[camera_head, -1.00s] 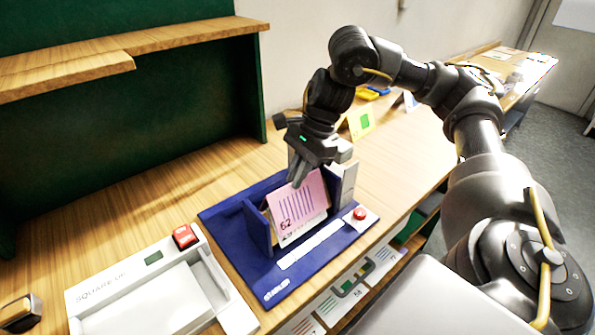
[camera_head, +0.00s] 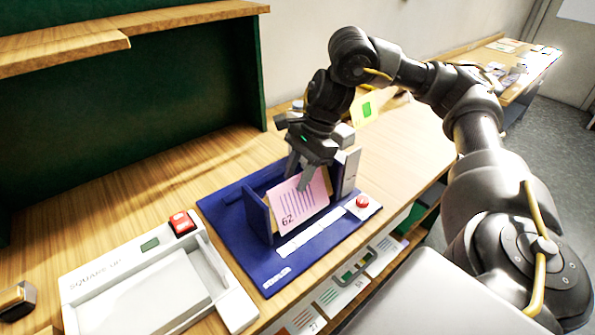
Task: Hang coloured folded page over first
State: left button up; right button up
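A pink folded page (camera_head: 300,206) with purple lines and the number 62 sits in the blue stand (camera_head: 229,222), between its upright side walls, leaning back. What lies beneath the page is mostly hidden by it. My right gripper (camera_head: 298,178) is at the page's top edge with its fingers spread apart. One finger shows in front of the pink face, and the other is at or behind the top edge. Whether either finger touches the page is unclear. My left gripper is out of view.
The blue stand has a red button (camera_head: 362,202) at its right. A white SQUARE UP tray (camera_head: 95,287) with a red switch (camera_head: 181,222) stands at left. A card with a green square (camera_head: 367,109) stands behind my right arm. Wood is bare behind the stand.

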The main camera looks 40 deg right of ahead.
jog(key=shift+s+r, duration=0.1)
jog(key=shift+r, duration=0.1)
jog(key=shift+d+r, duration=0.1)
jog(key=shift+r, duration=0.45)
jog(key=p+v, duration=0.4)
jog(key=v, duration=0.5)
jog(key=shift+d+r+p, duration=0.2)
jog(key=shift+p, duration=0.15)
jog(key=shift+s, duration=0.1)
